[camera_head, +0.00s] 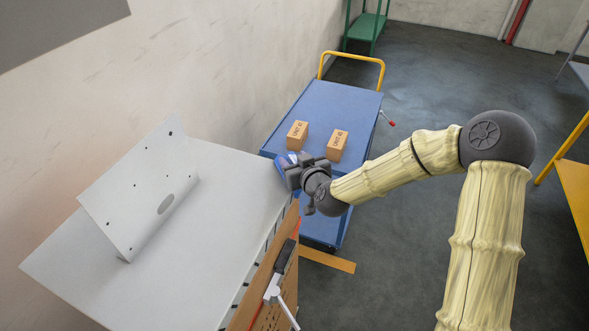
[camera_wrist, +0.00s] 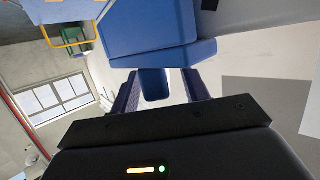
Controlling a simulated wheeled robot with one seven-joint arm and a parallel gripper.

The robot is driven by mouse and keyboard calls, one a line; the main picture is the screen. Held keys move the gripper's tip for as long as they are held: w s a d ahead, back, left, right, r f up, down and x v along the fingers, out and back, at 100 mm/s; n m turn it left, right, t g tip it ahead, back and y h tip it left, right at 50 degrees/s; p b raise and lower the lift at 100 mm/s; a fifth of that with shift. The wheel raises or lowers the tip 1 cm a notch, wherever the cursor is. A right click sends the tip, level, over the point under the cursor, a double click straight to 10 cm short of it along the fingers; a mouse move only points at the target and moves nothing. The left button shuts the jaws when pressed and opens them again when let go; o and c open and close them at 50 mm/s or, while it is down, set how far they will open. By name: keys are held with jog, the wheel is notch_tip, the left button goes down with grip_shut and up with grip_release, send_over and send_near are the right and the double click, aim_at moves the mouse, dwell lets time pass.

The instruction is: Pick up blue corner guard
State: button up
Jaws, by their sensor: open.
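The blue corner guard (camera_head: 280,166) shows as a small blue patch at the far right corner of the pale grey table, largely hidden behind my gripper (camera_head: 290,168). In the wrist view, a large blue body that looks like the guard (camera_wrist: 150,32) fills the top middle, with a narrower blue part reaching down between my fingers. My gripper is open there (camera_wrist: 161,78), one finger on each side of that narrower part. I cannot tell whether the fingers touch it.
The grey table (camera_head: 225,215) carries a bent white metal plate (camera_head: 140,190) with holes. Behind my gripper stands a blue trolley (camera_head: 358,103) with a yellow handle and two boxes (camera_head: 297,134) (camera_head: 337,145). A perforated brown panel (camera_head: 262,290) lines the table's right side.

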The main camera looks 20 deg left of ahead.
grip_shut()
dwell(0.3)
jog(key=shift+r+b, duration=1.4)
jog(key=shift+r, duration=3.6)
